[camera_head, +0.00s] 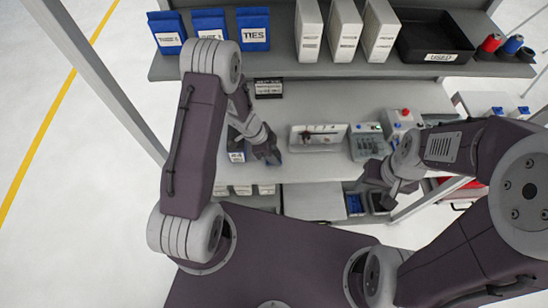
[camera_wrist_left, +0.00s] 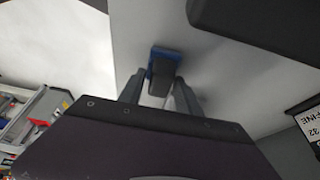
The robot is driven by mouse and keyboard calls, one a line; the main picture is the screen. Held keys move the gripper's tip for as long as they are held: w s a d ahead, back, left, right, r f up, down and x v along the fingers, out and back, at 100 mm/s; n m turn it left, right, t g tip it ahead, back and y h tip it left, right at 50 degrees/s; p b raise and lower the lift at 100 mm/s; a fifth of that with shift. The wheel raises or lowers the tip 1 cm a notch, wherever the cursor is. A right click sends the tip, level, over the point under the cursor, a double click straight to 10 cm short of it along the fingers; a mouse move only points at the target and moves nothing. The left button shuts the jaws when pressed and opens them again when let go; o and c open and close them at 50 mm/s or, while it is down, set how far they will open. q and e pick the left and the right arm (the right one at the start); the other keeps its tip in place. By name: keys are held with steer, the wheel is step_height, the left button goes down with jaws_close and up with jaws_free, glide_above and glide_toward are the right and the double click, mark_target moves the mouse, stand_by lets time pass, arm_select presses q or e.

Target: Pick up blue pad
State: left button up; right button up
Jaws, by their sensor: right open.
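The blue pad (camera_wrist_left: 165,51), a small block with a blue edge and a dark grey body, shows in the left wrist view on the grey bench top. My left gripper (camera_wrist_left: 160,86) has one finger on each side of it, very close. Whether the fingers press on the pad I cannot tell. In the head view my left gripper (camera_head: 268,154) is low over the bench and mostly hides the pad. My right gripper (camera_head: 380,180) is open and empty near the bench's front edge at the right.
A white tray (camera_head: 303,137) and a grey device (camera_head: 367,142) stand to the right on the bench. The upper shelf (camera_head: 280,71) holds blue bags, white binders (camera_head: 343,30) and a black bin (camera_head: 432,42).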

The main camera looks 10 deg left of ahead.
arm_select(q)
steer(key=shift+s, duration=0.1)
jaws_close()
steer(key=shift+r, duration=0.1)
steer(key=shift+r, duration=0.25)
step_height(320, 180, up, 13)
steer(key=p, duration=0.6)
step_height(320, 180, up, 13)
steer(key=p, duration=0.3)
glide_above(274, 154)
steer(key=shift+r, duration=0.75)
